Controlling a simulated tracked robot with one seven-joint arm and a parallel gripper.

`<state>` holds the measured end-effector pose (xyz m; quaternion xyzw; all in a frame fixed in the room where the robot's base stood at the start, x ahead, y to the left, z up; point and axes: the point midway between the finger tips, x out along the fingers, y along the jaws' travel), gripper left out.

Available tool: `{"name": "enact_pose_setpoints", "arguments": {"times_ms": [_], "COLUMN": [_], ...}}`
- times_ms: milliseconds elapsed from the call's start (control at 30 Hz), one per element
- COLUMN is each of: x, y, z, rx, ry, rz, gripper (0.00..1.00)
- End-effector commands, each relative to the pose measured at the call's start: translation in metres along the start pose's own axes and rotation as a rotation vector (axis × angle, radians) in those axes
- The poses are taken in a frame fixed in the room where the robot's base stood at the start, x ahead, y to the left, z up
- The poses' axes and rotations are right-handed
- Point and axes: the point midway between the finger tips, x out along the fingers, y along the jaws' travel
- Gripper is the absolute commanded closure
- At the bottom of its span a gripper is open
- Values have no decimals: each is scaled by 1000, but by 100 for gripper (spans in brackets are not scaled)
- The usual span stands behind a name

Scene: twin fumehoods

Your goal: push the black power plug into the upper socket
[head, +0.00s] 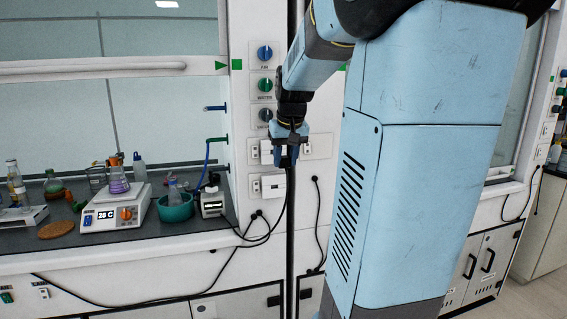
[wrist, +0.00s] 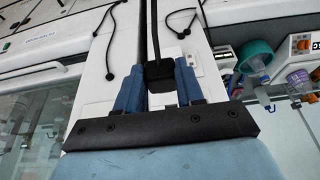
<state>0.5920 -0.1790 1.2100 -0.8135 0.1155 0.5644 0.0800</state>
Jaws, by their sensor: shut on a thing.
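My gripper (head: 287,160) is shut on the black power plug, in front of the white panel between the fumehoods. In the wrist view the plug (wrist: 159,74) sits between the two blue fingers of my gripper (wrist: 158,82), and its black cable runs away from it. In the head view the fingers hide the plug, and the cable hangs below them. The upper socket plate (head: 255,152) shows just left of my gripper, partly covered by it. I cannot tell whether the plug touches the socket. The lower socket plate (head: 268,187) is below my gripper.
Three knobs, with a green one (head: 265,85) in the middle, sit above on the panel. A hot plate (head: 117,210) and a teal bowl (head: 175,207) stand on the left bench.

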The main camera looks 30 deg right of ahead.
Motion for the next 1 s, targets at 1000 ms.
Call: {"name": "enact_pose_setpoints", "arguments": {"times_ms": [1000], "x": [20], "y": [-2], "z": [-52], "rx": [-2], "ry": [0], "rz": [-1], "gripper": [92]}}
